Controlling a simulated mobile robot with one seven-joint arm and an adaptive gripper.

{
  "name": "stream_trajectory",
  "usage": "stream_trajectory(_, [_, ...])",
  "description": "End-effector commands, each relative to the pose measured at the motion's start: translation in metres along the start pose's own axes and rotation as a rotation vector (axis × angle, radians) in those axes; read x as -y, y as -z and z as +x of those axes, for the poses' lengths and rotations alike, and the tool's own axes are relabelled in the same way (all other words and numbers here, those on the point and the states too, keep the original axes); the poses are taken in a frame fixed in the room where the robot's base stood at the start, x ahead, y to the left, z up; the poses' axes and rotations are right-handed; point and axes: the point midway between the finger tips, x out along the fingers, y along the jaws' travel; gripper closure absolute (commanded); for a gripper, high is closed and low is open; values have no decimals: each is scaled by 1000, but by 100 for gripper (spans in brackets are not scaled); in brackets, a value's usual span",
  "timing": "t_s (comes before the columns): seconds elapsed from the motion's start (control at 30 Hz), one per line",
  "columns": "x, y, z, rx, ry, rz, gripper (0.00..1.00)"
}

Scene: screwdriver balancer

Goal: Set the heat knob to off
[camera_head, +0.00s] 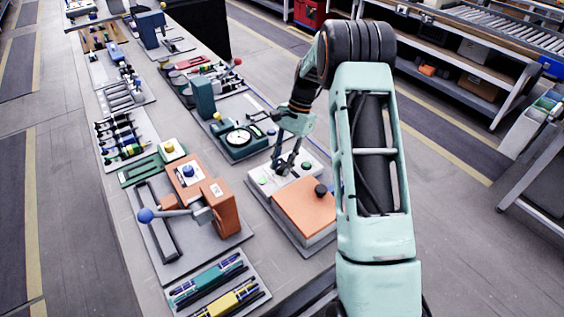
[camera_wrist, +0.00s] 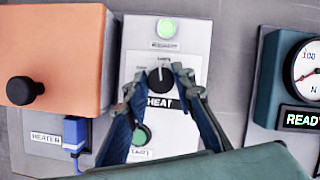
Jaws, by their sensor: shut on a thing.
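The heat knob (camera_wrist: 160,80) is a round black dial on a pale panel (camera_wrist: 190,140), above the label HEAT. A light pointer mark on it points roughly up in the wrist view; the small lettering around it is too blurred to read. My gripper (camera_wrist: 156,87) is shut on the knob, with one finger on each side. In the head view my gripper (camera_head: 284,166) reaches down to the same panel (camera_head: 266,186); the knob is hidden there behind the fingers.
A lit green lamp (camera_wrist: 167,29) is above the knob, and a green START button (camera_wrist: 141,134) is below it. An orange heater block (camera_wrist: 65,45) with a black knob (camera_wrist: 22,90) stands left. A teal gauge unit (camera_wrist: 268,85) reading READY stands right.

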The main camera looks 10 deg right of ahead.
Motion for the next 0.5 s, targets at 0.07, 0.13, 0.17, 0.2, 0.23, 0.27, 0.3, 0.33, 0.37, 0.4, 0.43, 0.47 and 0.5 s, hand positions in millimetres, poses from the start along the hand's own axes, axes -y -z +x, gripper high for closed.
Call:
stream_trajectory(0.07, [1, 0, 0, 2, -29, -70, 100])
stream_trajectory(0.13, [1, 1, 0, 5, -54, -130, 100])
stream_trajectory(0.17, [1, 0, 0, 7, -65, -157, 100])
stream_trajectory(0.2, [2, 0, 0, 9, -79, -192, 100])
stream_trajectory(0.23, [2, 0, 0, 10, -90, -218, 100])
stream_trajectory(0.27, [2, 0, 0, 12, -102, -245, 100])
stream_trajectory(0.3, [2, 0, 0, 14, -116, -280, 100])
stream_trajectory(0.33, [2, 0, 0, 14, -127, -306, 100])
stream_trajectory(0.37, [2, 0, 0, 17, -138, -333, 100])
stream_trajectory(0.4, [3, 0, 0, 18, -152, -367, 100])
stream_trajectory(0.43, [3, 1, 0, 19, -163, -393, 100])
stream_trajectory(0.47, [3, 0, 0, 21, -174, -420, 100])
stream_trajectory(0.5, [3, 0, 0, 23, -188, -454, 100])
